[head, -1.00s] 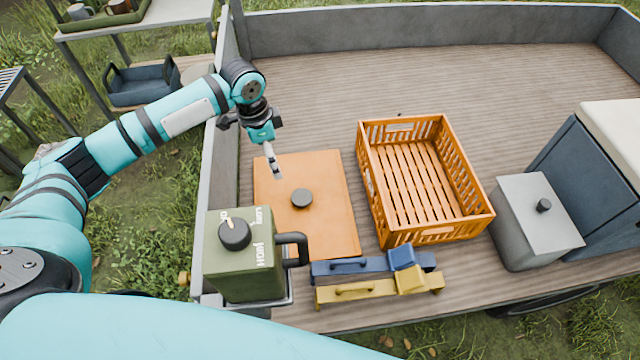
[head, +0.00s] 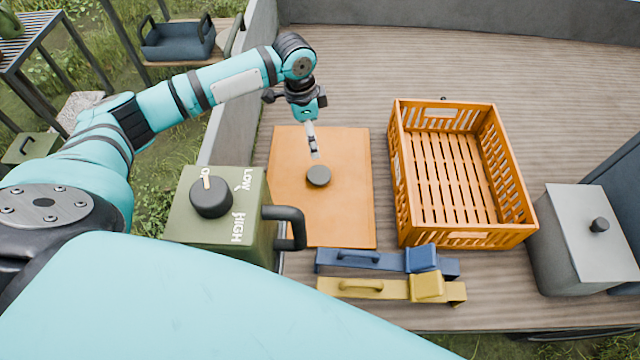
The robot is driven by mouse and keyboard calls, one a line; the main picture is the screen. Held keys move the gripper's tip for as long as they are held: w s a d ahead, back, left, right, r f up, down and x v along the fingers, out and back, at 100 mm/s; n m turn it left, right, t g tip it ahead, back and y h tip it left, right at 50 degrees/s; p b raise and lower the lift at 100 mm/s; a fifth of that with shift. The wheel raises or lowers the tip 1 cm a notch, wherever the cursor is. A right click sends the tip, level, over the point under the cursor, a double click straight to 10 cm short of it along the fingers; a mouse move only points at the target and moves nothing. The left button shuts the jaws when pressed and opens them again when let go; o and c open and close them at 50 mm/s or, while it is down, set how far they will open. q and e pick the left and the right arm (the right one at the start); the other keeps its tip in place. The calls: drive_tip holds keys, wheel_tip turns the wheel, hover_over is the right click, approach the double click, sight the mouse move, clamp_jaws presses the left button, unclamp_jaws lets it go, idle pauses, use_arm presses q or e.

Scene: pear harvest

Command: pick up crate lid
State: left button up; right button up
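The crate lid (head: 345,208) is a flat orange panel with a round dark knob (head: 318,176) near its middle. It lies flat on the wooden truck bed, left of the orange crate (head: 455,236). The crate is open at the top and empty. My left gripper (head: 314,154) points down just above and behind the knob. A small gap seems to show between fingertip and knob. The fingers are seen edge-on, so their opening is hidden. My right gripper is out of the picture.
A green box with a dial (head: 180,232) and black handle stands left of the lid's front. Blue (head: 385,261) and yellow (head: 385,288) handled tools lie in front of the lid. A grey lidded bin (head: 560,250) stands right of the crate. The bed behind is clear.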

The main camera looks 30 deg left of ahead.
use_arm(q)
hover_over(319, 174)
drive_tip(key=f, duration=1.1)
drive_tip(key=shift+s+a+f, duration=0.1)
drive_tip(key=shift+s+f, duration=0.1)
drive_tip(key=shift+f, duration=0.15)
drive_tip(key=f, duration=0.5)
drive_tip(key=shift+w+f, duration=0.2)
drive_tip(key=shift+f, duration=0.1)
drive_tip(key=c, duration=1.5)
